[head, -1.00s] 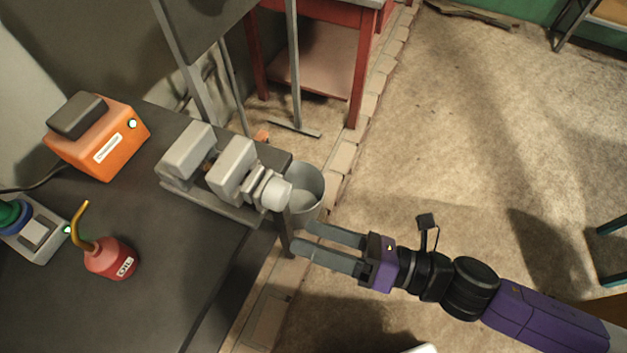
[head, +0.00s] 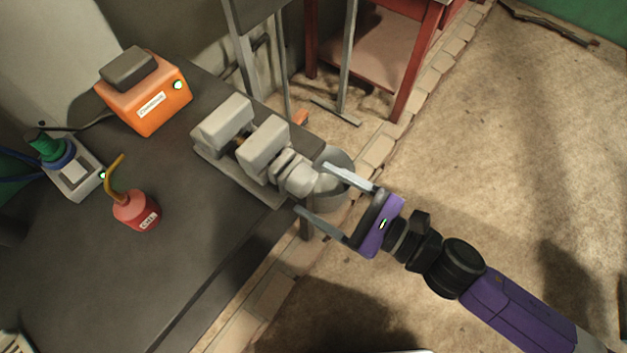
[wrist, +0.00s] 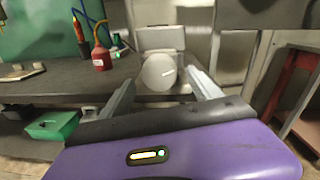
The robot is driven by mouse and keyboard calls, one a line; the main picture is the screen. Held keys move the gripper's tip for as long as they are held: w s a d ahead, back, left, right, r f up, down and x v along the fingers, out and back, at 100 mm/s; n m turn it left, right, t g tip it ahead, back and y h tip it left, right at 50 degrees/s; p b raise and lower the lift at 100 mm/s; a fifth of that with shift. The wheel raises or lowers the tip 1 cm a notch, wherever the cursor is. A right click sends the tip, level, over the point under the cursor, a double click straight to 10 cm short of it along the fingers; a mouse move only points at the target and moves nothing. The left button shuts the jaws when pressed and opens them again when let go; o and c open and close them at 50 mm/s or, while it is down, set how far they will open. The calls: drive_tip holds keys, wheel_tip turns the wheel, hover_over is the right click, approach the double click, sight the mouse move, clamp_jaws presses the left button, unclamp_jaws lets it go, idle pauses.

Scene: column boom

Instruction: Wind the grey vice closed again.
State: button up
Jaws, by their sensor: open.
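The grey vice (head: 264,146) is mounted at the right edge of the dark bench, with a visible gap between its two blocky jaws. Its round pale handle knob (head: 322,184) sticks out past the bench edge towards my gripper (head: 311,188). My gripper is open, with one finger on each side of the knob's end in the head view. In the wrist view the knob (wrist: 159,72) shows as a round face with a small light mark, framed between the two fingertips (wrist: 158,84). I cannot tell whether either finger touches it.
An orange charger box (head: 150,103), a red oil can (head: 137,210) and a grey box with a green plug (head: 70,170) stand on the bench (head: 90,270), left of the vice. A grey bucket (head: 338,162) is below the knob. A red table (head: 400,70) stands behind.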

drive_tip(key=shift+x, duration=1.1)
drive_tip(key=c, duration=1.4)
